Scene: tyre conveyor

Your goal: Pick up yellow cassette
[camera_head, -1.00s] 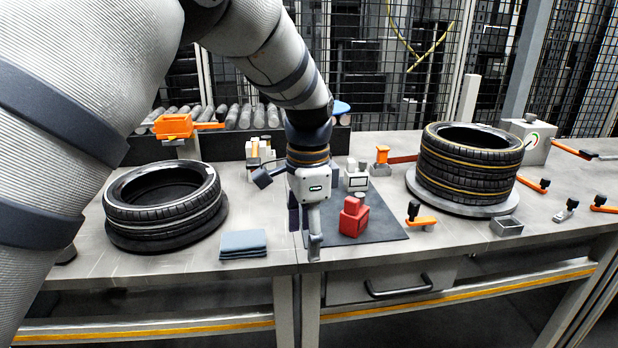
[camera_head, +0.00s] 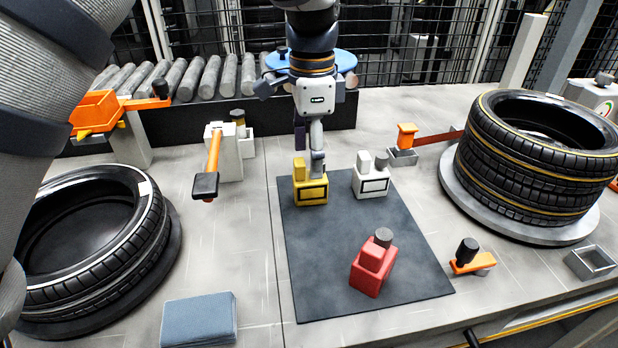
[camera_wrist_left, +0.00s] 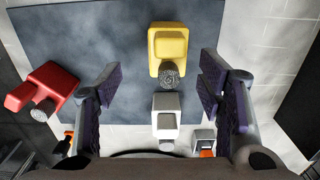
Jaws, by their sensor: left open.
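The yellow cassette (camera_head: 311,191) stands at the far left corner of the dark mat (camera_head: 340,245). My left gripper (camera_head: 309,158) points down just behind and above it, partly overlapping it in the head view. In the left wrist view, the yellow cassette (camera_wrist_left: 168,46) lies ahead, with its grey knob between the spread fingers of the left gripper (camera_wrist_left: 158,72). The gripper is open and empty. A white cassette (camera_head: 371,180) stands right of the yellow one; it also shows between the fingers in the left wrist view (camera_wrist_left: 166,104). My right gripper is not in view.
A red cassette (camera_head: 370,270) stands on the mat's near part. A tyre (camera_head: 85,245) lies at the left and stacked tyres (camera_head: 540,165) at the right. An orange-handled tool on a block (camera_head: 213,160) is left of the mat. A folded blue cloth (camera_head: 199,318) lies in front.

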